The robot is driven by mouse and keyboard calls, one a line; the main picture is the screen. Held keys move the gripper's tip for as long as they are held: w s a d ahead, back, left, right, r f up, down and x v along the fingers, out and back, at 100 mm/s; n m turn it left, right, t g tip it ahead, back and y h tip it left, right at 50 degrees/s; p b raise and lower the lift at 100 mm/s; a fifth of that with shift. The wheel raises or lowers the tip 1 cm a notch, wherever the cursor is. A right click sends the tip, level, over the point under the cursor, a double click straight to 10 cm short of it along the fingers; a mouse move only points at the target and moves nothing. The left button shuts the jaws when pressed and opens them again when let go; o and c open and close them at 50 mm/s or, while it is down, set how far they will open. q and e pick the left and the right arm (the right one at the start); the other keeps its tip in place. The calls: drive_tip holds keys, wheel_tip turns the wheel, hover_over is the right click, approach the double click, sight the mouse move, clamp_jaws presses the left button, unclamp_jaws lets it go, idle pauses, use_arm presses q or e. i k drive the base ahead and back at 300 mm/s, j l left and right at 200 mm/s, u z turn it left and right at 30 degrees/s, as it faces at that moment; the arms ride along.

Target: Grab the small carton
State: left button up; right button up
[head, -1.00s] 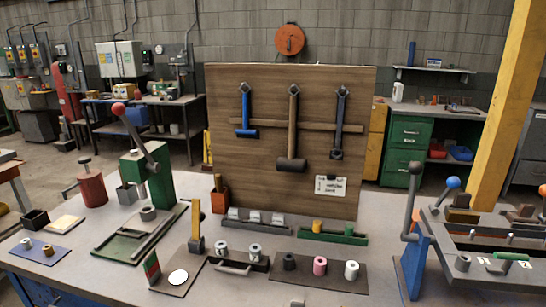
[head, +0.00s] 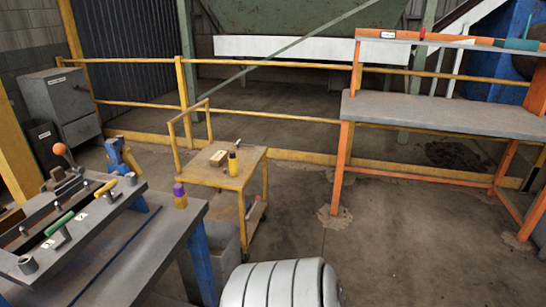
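A small tan block-like item (head: 218,157) lies on top of the yellow cart (head: 205,176), near its middle. It may be the small carton, but it is too small in the head view to be sure. Next to it on the right stands a yellow bottle-like item with a dark top (head: 233,163). Neither of my grippers shows in the head view.
A grey workbench (head: 150,240) with a lever fixture stands at left, with a purple-topped yellow container (head: 180,196) on its corner. A silvery ribbed cylinder (head: 280,285) is at bottom centre. An orange-framed bench (head: 440,112) stands at right. Yellow railings run behind. Floor at centre right is clear.

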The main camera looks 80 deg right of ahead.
sight(218, 159)
drive_tip(key=z, duration=2.25)
